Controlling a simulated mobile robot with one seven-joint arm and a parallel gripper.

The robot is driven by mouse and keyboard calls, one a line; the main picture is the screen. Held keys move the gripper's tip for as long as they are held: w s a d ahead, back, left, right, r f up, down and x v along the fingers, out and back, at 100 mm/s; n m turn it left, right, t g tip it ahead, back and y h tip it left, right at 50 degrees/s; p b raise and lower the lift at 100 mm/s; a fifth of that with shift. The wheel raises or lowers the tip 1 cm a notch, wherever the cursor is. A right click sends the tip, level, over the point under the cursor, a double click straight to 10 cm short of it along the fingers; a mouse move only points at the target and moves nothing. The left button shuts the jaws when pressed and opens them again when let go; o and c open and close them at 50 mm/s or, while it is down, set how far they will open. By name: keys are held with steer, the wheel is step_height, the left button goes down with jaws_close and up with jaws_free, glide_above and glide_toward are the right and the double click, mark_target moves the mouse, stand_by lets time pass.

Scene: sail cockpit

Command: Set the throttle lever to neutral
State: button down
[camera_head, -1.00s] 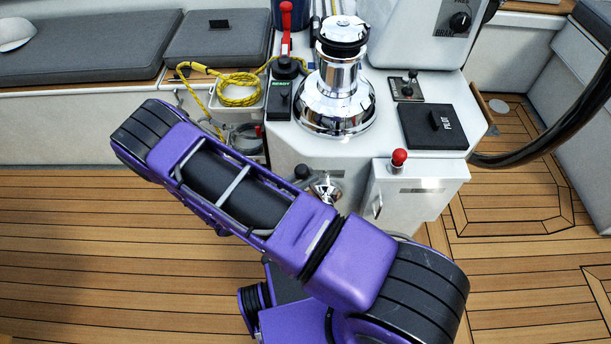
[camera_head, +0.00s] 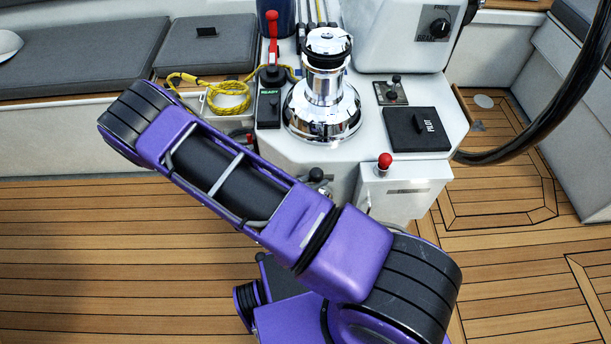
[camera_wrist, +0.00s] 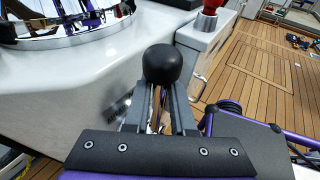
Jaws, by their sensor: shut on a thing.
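The throttle lever's black knob (camera_head: 316,174) shows just above my forearm in the head view, low on the front side of the white console. In the wrist view the round black knob (camera_wrist: 162,62) stands out past the fingertips of my gripper (camera_wrist: 160,95). The two grey fingers are closed on the lever just below the knob, with a narrow gap between them farther back. My arm hides the gripper and most of the lever's mount in the head view. No neutral mark is readable.
The chrome winch (camera_head: 323,95) stands on the console above the lever. A red-knobbed control (camera_head: 385,161) sits on a white box to its right. A red-handled lever (camera_head: 272,40) and yellow rope (camera_head: 225,92) are at the left. The wooden deck (camera_head: 70,245) is open.

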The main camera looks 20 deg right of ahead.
steer(key=shift+w+d+r, duration=0.15)
steer(key=shift+d+r, duration=0.05)
steer(key=shift+r, duration=0.15)
steer(key=c, duration=0.8)
jaws_free()
steer(key=shift+c, duration=0.2)
steer(key=shift+o, duration=0.4)
steer(key=shift+f, duration=0.15)
steer(key=shift+a, duration=0.1)
steer(key=v, duration=1.7)
steer(key=shift+s, duration=0.2)
